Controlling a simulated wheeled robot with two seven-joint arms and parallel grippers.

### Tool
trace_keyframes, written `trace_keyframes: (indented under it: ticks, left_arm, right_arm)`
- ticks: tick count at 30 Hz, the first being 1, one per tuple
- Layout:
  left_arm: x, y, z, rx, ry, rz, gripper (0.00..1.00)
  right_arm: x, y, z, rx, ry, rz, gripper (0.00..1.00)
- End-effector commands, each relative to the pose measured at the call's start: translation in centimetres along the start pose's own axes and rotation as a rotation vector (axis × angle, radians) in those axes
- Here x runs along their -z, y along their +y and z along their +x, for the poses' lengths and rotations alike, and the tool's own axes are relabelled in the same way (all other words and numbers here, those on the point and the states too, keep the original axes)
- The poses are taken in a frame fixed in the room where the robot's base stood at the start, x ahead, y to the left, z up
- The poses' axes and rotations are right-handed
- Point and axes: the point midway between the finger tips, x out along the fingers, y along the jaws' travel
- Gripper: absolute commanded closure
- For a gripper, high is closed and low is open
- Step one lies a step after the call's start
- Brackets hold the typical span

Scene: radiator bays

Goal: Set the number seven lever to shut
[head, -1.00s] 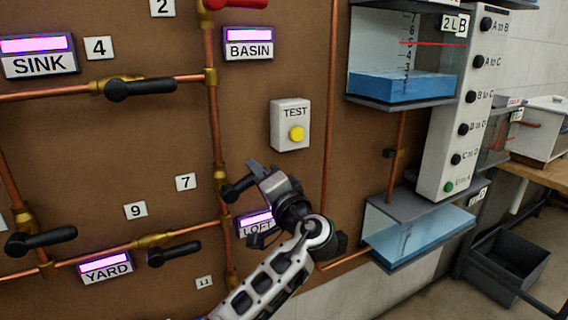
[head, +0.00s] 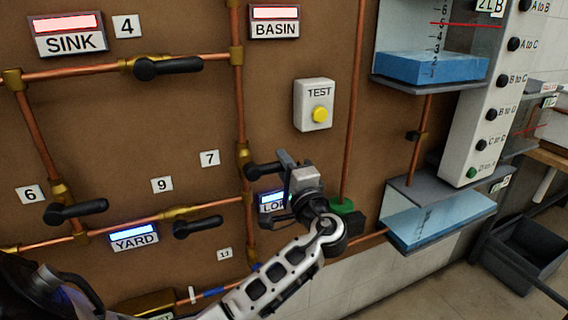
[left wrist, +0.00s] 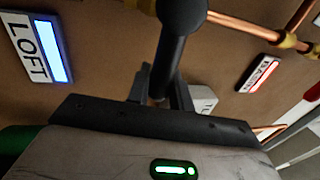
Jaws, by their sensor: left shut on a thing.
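The number seven lever (head: 262,171) is a black handle on a brass valve in the vertical copper pipe, just below right of the "7" label (head: 209,158). It points right, roughly level and across the pipe. My left gripper (head: 284,167) is shut on its outer end. In the left wrist view the dark handle (left wrist: 175,50) runs between the two fingers (left wrist: 163,88). The gripper hides the handle's tip in the head view. My right gripper is not in view.
The LOFT display (head: 271,202) lies close below, partly covered by my gripper. The number nine lever (head: 198,227) is to the lower left. Water tanks (head: 432,68) stand further right.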

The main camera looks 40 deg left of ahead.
Motion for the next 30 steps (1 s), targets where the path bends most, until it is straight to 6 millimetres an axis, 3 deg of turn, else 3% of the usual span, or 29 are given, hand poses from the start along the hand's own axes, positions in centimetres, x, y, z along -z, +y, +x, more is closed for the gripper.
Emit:
trace_keyframes:
  ticks: [7,8,9,10,21,26,30]
  left_arm:
    - [0.0,0.2,-0.1,-0.003,0.0,0.009,1.0]
    - [0.0,0.2,-0.1,-0.003,0.0,0.009,0.73]
    - [0.0,0.2,-0.1,-0.003,0.0,0.009,0.62]
    - [0.0,0.2,-0.1,-0.003,0.0,0.009,0.59]
    - [0.0,0.2,-0.7,-0.002,0.002,0.003,0.59]
    - [0.0,0.4,-3.3,-0.006,0.003,0.001,0.59]
    - [0.1,0.5,-6.8,-0.007,0.004,0.002,0.59]
  right_arm:
    - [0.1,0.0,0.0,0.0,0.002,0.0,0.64]
    - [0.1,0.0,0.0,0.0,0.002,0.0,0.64]
    - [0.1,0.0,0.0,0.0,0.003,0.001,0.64]
    - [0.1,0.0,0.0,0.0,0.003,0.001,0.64]
    - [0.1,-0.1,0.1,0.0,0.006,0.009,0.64]
    - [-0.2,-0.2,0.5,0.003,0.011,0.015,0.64]
    - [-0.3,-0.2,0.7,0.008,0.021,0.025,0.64]
